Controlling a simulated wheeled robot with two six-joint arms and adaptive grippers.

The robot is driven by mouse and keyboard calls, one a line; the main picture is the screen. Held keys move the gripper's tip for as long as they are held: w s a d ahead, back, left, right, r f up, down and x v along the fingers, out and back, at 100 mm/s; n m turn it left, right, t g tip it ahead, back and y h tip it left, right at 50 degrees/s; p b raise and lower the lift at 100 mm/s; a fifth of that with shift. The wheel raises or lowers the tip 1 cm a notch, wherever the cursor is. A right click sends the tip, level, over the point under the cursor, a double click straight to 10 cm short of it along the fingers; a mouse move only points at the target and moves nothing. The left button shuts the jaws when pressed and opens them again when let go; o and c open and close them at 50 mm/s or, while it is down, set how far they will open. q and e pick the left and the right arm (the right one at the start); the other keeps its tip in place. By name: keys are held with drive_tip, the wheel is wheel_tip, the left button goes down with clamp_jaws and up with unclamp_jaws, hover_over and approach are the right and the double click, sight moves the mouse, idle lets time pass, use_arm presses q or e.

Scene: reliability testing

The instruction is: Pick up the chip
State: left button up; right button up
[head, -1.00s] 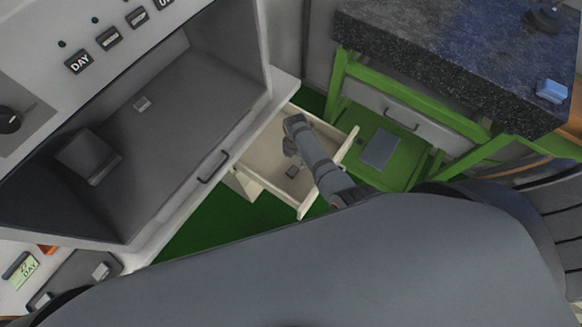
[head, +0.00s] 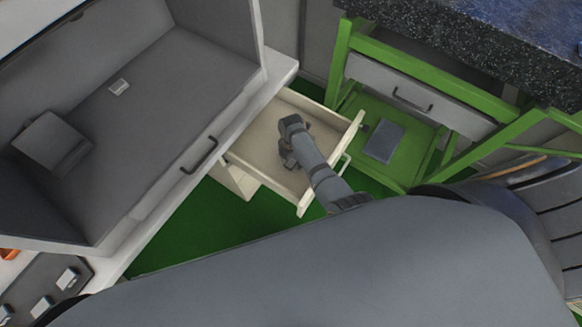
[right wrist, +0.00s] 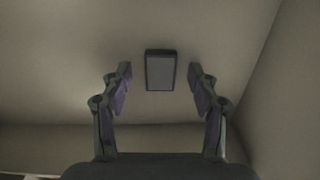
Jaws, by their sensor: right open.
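The chip (right wrist: 160,70) is a small dark rectangle on the pale floor of the open drawer (head: 262,146). In the right wrist view it lies ahead of my right gripper (right wrist: 160,82), centred between the two fingertips. The fingers stand apart on either side and do not visibly touch it. In the head view my right gripper (head: 288,158) reaches down into the drawer, and the arm hides the chip there. My left gripper does not show.
The drawer walls close in around my right gripper. A grey cabinet (head: 200,80) with a dark handle stands left. A green bench frame (head: 420,70) with a stone top and a grey panel (head: 384,142) on its shelf stands right. The floor is green.

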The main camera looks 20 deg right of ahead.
sight(292, 162)
drive_tip(key=shift+f, duration=0.25)
drive_tip(key=c, duration=1)
use_arm(q)
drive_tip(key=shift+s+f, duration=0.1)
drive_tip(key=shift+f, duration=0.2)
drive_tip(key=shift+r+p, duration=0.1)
drive_tip(key=shift+p, duration=0.2)
use_arm(e)
drive_tip(key=shift+r, duration=0.1)
wheel_tip(292, 162, up, 10)
drive_tip(key=p, duration=1.1)
drive_tip(key=shift+p, duration=0.3)
drive_tip(key=shift+c, duration=0.2)
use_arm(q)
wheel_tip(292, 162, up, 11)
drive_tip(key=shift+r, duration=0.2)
